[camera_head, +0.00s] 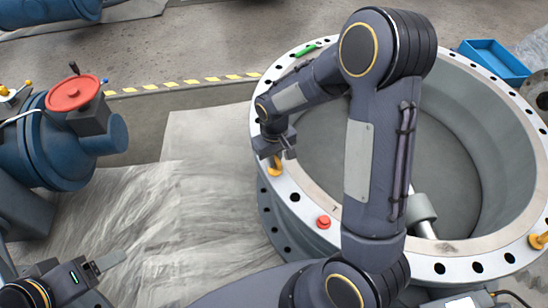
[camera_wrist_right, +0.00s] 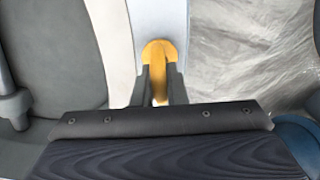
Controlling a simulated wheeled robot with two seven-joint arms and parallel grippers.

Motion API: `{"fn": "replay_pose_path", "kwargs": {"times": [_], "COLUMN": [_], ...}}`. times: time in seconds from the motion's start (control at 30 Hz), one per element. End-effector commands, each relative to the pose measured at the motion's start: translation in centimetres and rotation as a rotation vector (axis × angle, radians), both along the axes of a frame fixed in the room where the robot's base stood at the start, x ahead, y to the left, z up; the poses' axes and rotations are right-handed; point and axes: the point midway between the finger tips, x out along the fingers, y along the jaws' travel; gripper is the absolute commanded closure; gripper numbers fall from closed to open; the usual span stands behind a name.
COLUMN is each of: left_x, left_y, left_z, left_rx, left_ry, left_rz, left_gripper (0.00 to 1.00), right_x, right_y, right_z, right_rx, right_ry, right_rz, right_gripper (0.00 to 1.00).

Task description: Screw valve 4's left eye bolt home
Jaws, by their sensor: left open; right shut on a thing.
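The valve is a large grey ring body with a pale, holed flange (camera_head: 292,205) facing up in the head view. A yellow eye bolt (camera_head: 275,168) stands at the left part of this flange. My right gripper (camera_head: 277,148) reaches down over it and is shut on it. In the right wrist view the eye bolt (camera_wrist_right: 158,52) shows between the two dark fingers (camera_wrist_right: 160,88), its yellow head on the pale rim. Its thread and seat are hidden, so I cannot tell how deep it sits. My left gripper (camera_head: 104,266) is open and empty at the lower left, away from the valve.
Another yellow eye bolt (camera_head: 538,241) is on the flange's right side. A red cap (camera_head: 323,222) and a green item (camera_head: 305,51) lie on the rim. A blue tray (camera_head: 495,60) is behind. A blue valve with a red handwheel (camera_head: 73,93) stands left. Sheeted floor between is clear.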

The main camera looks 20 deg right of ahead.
Motion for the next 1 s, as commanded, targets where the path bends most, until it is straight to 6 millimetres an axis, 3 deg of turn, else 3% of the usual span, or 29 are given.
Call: {"fn": "replay_pose_path", "kwargs": {"times": [0.67,0.7,0.83,1.0], "left_x": [0.00,0.00,0.00,0.00], "left_y": [0.00,0.00,0.00,0.00], "left_z": [0.00,0.00,0.00,0.00], "left_rx": [0.000,0.000,0.000,0.000], "left_ry": [0.000,0.000,0.000,0.000], "left_rz": [0.000,0.000,0.000,0.000], "left_gripper": [0.30,0.30,0.30,0.30], "right_x": [0.02,0.02,0.01,-0.01], "right_y": [-0.06,-0.06,-0.05,-0.03], "right_z": [0.00,0.00,-0.01,-0.01], "right_rx": [0.000,0.000,0.000,0.000], "right_ry": [0.000,0.000,0.000,0.000], "right_rz": [-0.061,-0.061,-0.060,-0.059], "right_gripper": [1.00,0.84,0.67,0.66]}}
